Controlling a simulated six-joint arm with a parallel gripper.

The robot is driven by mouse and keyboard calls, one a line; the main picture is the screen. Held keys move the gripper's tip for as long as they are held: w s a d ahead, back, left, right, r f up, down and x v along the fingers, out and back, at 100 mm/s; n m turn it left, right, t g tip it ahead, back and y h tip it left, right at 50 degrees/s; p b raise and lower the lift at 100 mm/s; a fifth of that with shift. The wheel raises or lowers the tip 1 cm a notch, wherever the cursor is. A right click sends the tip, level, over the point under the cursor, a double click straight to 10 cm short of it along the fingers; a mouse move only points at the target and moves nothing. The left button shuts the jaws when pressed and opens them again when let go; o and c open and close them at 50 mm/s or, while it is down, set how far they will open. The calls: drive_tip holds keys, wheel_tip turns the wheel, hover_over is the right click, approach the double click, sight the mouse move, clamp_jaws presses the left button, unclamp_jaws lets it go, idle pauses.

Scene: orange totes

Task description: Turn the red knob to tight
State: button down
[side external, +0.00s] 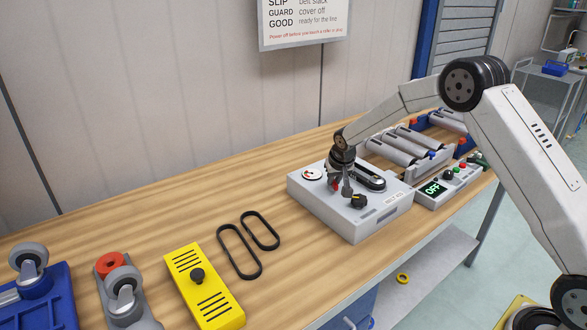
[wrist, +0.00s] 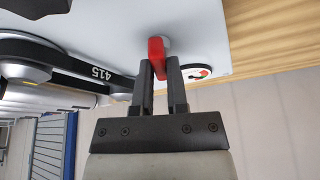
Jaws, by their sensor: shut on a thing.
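The red knob (wrist: 156,50) stands on the top of a white box, between my gripper's fingertips in the wrist view. My gripper (wrist: 162,66) is shut on it. In the side external view my gripper (side external: 341,190) reaches down onto the white box (side external: 375,220), and only a bit of the red knob (side external: 335,184) shows past the fingers. A round dial (side external: 312,174) with red and dark marks lies beside the knob; it also shows in the wrist view (wrist: 198,72). A black belt (wrist: 105,74) marked 415 runs around pulleys on the box.
A black knob (side external: 358,201) sits at the box's front corner. A control box (side external: 433,189) reading OFF and a roller conveyor (side external: 395,150) stand to the right. Two loose belts (side external: 240,250), a yellow cover (side external: 203,288) and caster-like parts (side external: 120,285) lie to the left. Bare wood lies behind.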

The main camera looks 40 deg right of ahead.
drive_tip(key=m+g+h, duration=0.1)
drive_tip(key=m, duration=0.2)
drive_tip(key=m+g+h, duration=0.1)
drive_tip(key=m, duration=0.3)
drive_tip(key=shift+w+a, duration=0.1)
drive_tip(key=shift+a, duration=0.05)
drive_tip(key=m+g, duration=0.1)
drive_tip(key=m, duration=0.2)
drive_tip(key=m+g, duration=0.1)
drive_tip(key=m, duration=0.2)
drive_tip(key=shift+h, duration=0.3)
idle(0.4)
drive_tip(key=c, duration=0.6)
unclamp_jaws()
drive_tip(key=shift+c, duration=0.2)
drive_tip(key=v, duration=0.7)
drive_tip(key=shift+a+r, duration=0.2)
drive_tip(key=shift+r, duration=0.15)
